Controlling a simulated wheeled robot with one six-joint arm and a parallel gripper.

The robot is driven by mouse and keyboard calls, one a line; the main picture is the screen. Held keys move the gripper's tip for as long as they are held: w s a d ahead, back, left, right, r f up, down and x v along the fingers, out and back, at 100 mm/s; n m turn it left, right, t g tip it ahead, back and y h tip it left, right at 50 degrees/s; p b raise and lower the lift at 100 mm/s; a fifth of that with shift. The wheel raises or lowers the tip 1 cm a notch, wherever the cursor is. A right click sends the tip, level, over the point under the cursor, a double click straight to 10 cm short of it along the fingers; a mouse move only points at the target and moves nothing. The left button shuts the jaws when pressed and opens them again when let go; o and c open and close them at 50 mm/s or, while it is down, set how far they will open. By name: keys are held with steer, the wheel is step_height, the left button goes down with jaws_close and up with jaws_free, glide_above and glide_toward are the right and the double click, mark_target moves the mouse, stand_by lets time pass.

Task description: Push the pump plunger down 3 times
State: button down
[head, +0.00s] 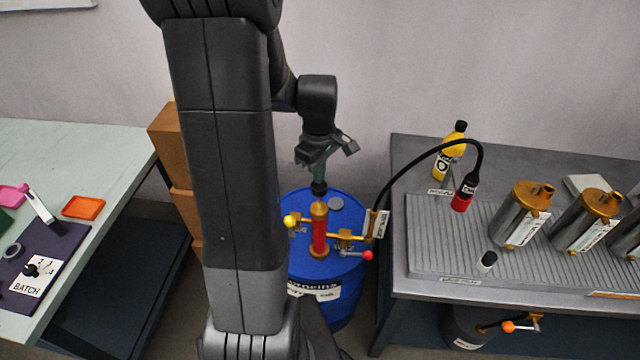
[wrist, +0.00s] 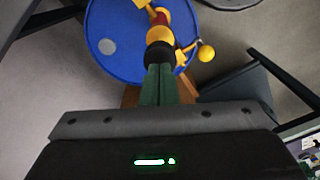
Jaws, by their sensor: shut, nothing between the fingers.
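The hand pump stands upright on the blue drum (head: 300,262), with a red barrel (head: 319,236) and a gold collar (head: 319,209). Its black plunger knob (head: 319,188) is a little above the collar, with a short piece of rod showing. My gripper (head: 318,176) is shut and empty, pointing down right over the knob. In the wrist view the green fingers (wrist: 161,82) are together and their tips meet the black knob (wrist: 159,54) in the picture. I cannot tell for sure whether they press on it.
A yellow ball handle (head: 291,220) and a red ball handle (head: 367,255) stick out from the pump. A black hose (head: 405,157) runs to a red-tipped nozzle above the grey bench (head: 395,262) with metal canisters. A pale table (head: 90,150) and cardboard boxes (head: 180,165) are at left.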

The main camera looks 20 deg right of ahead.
mark_target(319, 191)
steer(key=shift+f, duration=0.2)
steer(key=shift+f+b, duration=2.55)
steer(key=shift+f, duration=0.6)
steer(key=shift+r+p, duration=2.55)
steer(key=shift+r, duration=0.8)
step_height(319, 191, up, 5)
steer(key=p, duration=0.4)
steer(key=shift+f, duration=0.1)
